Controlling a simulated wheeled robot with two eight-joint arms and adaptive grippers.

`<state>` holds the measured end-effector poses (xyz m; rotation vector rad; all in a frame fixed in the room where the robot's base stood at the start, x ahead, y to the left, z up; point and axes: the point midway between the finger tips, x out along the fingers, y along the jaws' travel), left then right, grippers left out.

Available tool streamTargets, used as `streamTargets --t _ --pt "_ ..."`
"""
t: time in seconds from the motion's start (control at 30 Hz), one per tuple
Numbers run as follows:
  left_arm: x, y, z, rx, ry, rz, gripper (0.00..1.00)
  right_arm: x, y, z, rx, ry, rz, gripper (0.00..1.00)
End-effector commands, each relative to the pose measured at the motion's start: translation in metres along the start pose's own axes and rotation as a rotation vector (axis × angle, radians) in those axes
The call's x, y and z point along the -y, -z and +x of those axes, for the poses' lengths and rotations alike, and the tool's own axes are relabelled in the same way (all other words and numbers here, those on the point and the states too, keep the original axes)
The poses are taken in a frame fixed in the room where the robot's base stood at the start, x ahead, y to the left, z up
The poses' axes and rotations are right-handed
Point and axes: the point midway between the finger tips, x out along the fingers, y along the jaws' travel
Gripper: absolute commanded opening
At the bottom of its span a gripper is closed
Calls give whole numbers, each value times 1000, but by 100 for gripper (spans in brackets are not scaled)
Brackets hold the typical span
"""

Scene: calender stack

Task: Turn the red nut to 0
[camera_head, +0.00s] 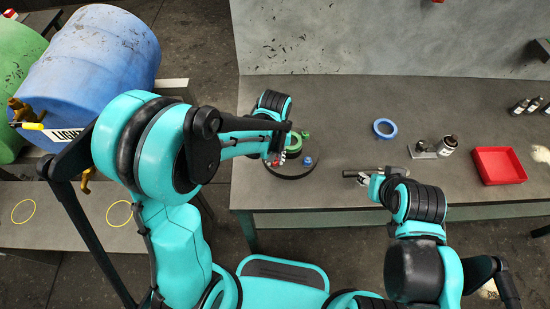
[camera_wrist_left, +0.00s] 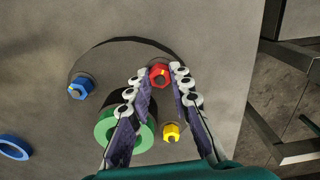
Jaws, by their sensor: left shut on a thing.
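The red nut (camera_wrist_left: 160,75) sits on the dark round plate (camera_wrist_left: 120,41) in the left wrist view, with a small yellow mark on its top. My left gripper (camera_wrist_left: 159,72) has one fingertip on each side of this nut and is shut on it. In the head view my left gripper (camera_head: 275,158) is over the plate and largely hides the nut. A blue nut (camera_wrist_left: 80,88) and a yellow nut (camera_wrist_left: 171,132) are on the plate too. My right gripper (camera_head: 362,178) is over the table, right of the plate; its fingers are too small to read.
A green ring (camera_wrist_left: 103,127) lies by the left finger. A blue ring (camera_head: 385,128) lies farther back on the table. Metal parts (camera_head: 424,151) and a red tray (camera_head: 498,166) stand at the right. A blue barrel (camera_head: 100,62) is at the left.

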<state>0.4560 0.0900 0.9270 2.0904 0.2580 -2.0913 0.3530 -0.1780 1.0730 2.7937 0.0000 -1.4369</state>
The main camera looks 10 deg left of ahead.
Motion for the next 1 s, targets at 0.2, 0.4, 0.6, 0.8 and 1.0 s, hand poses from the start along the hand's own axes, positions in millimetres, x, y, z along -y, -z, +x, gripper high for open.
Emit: streamTargets --t 0.2,0.4,0.6,0.8,1.0 --pt "0 0 0 -1 0 204 0 0 -3 4 0 0 0 40" --pt "0 0 0 -1 0 394 0 0 -4 6 0 0 0 40" --pt "0 1 0 -1 0 584 0 0 -6 8 0 0 0 40" --pt "1 1 0 -2 0 764 0 0 -7 10 0 0 0 40" --pt "1 1 0 -2 0 914 0 0 -8 11 0 0 0 40"
